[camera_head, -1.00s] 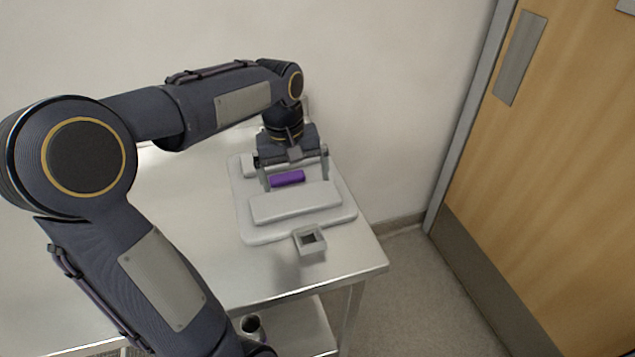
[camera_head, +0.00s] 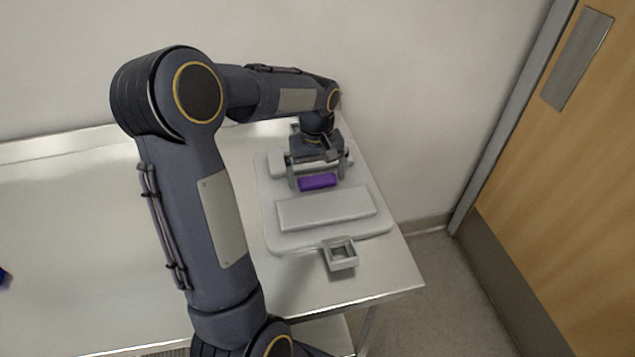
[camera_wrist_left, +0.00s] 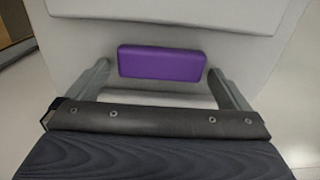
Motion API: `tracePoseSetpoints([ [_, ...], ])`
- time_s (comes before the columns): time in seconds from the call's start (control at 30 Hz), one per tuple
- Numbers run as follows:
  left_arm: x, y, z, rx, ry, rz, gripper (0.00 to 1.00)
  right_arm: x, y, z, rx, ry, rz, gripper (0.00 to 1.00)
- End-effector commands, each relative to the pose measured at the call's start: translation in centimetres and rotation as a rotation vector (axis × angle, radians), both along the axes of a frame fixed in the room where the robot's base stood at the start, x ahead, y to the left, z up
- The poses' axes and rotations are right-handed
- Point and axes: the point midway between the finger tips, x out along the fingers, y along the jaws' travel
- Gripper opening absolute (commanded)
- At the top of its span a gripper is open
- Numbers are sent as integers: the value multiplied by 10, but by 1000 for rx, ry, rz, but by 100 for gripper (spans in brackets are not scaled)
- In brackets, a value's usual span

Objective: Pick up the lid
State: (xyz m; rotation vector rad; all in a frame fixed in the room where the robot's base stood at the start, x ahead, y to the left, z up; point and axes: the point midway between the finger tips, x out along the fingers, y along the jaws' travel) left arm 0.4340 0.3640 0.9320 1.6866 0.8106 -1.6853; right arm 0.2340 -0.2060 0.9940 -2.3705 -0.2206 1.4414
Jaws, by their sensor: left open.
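A pale grey lid-like panel (camera_head: 275,236) with rounded corners lies at the table's right end. It has two raised pale bars, and a purple block (camera_head: 318,182), perhaps its handle, sits between them. My left gripper (camera_head: 318,180) points down over the panel. Its open fingers stand on either side of the purple block. In the left wrist view the purple block (camera_wrist_left: 161,64) lies between the fingertips, with a visible gap on each side. I cannot tell how high the fingertips are above the panel. My right gripper is not in view.
A small grey square hollow piece (camera_head: 340,255) is at the panel's near edge. The metal table (camera_head: 70,230) is mostly bare to the left, with a blue thing (camera_head: 3,277) at the picture's edge. A wall stands behind, and a wooden door (camera_head: 560,180) is at the right.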

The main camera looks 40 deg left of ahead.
Motion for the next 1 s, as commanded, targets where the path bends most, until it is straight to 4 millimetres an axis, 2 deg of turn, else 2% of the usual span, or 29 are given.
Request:
tracePoseSetpoints([
  [0.1,0,0,0,0,0,0,100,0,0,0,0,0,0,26],
  [0.6,0,0,0,1,1,0,35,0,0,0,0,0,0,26],
  [1.0,1,0,8,2,-3,0,34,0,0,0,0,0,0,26],
])
